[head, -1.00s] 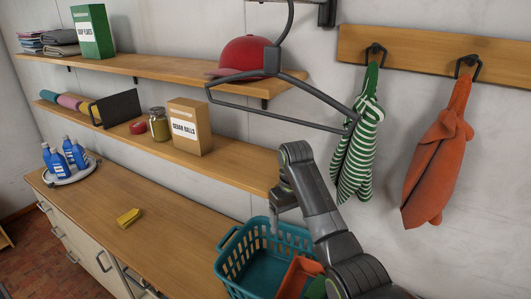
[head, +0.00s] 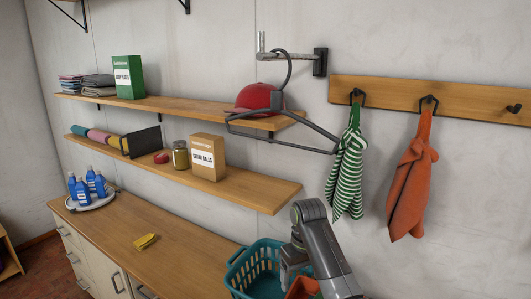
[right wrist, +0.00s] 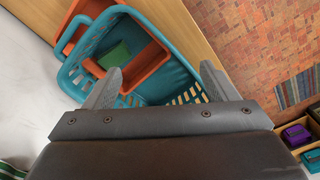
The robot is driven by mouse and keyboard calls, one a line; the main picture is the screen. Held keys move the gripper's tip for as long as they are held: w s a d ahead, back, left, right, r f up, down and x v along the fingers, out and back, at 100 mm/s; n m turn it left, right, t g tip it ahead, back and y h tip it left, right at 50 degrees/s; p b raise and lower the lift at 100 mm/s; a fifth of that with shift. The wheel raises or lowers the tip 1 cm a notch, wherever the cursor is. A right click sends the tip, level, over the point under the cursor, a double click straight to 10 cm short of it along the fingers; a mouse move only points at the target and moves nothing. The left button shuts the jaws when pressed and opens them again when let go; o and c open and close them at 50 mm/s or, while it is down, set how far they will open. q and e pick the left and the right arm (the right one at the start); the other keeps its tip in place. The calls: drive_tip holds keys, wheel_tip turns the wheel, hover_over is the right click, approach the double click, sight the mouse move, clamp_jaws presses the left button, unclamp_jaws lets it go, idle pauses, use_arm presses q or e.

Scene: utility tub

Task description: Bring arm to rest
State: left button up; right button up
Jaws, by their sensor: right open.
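My right arm comes in from the bottom right in the head view, in front of the wall and beside the teal basket (head: 248,268). Its gripper (head: 290,275) points down near the basket, and its fingertips are hard to make out there. In the right wrist view the two fingers of my right gripper (right wrist: 160,72) stand wide apart with nothing between them. The teal basket (right wrist: 190,82) lies below and beyond them, with an orange tray or bin and something green inside. My left gripper is not in view.
A dark hanger (head: 282,122) hangs from a wall bracket (head: 290,57), above and left of the arm. A striped green cloth (head: 347,172) and an orange cloth (head: 412,180) hang on hooks to the right. The wooden counter (head: 190,245) is mostly bare around a yellow item (head: 146,241).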

drive_tip(key=s+d+f+m+t, duration=0.2)
drive_tip(key=s+d+f+m, duration=0.1)
drive_tip(key=s+d+f, duration=1.05)
drive_tip(key=s+d+m+t+h, duration=0.1)
drive_tip(key=s+d, duration=0.3)
drive_tip(key=s, duration=0.9)
drive_tip(key=s+d+m+t+h, duration=0.1)
drive_tip(key=s+d, duration=0.3)
drive_tip(key=s, duration=0.9)
wheel_tip(320, 180, down, 33)
drive_tip(key=d+g+b, duration=0.1)
drive_tip(key=g+b, duration=0.1)
drive_tip(key=b, duration=0.6)
use_arm(q)
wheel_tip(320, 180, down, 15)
drive_tip(key=b, duration=0.6)
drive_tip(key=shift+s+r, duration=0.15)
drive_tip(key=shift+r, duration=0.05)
use_arm(e)
drive_tip(key=s+f, duration=0.7)
drive_tip(key=f, duration=0.4)
drive_tip(key=s+a+f+g+y, duration=0.1)
drive_tip(key=s+f, duration=0.7)
drive_tip(key=f, duration=0.2)
drive_tip(key=shift+s+f, duration=0.25)
drive_tip(key=shift+f, duration=0.15)
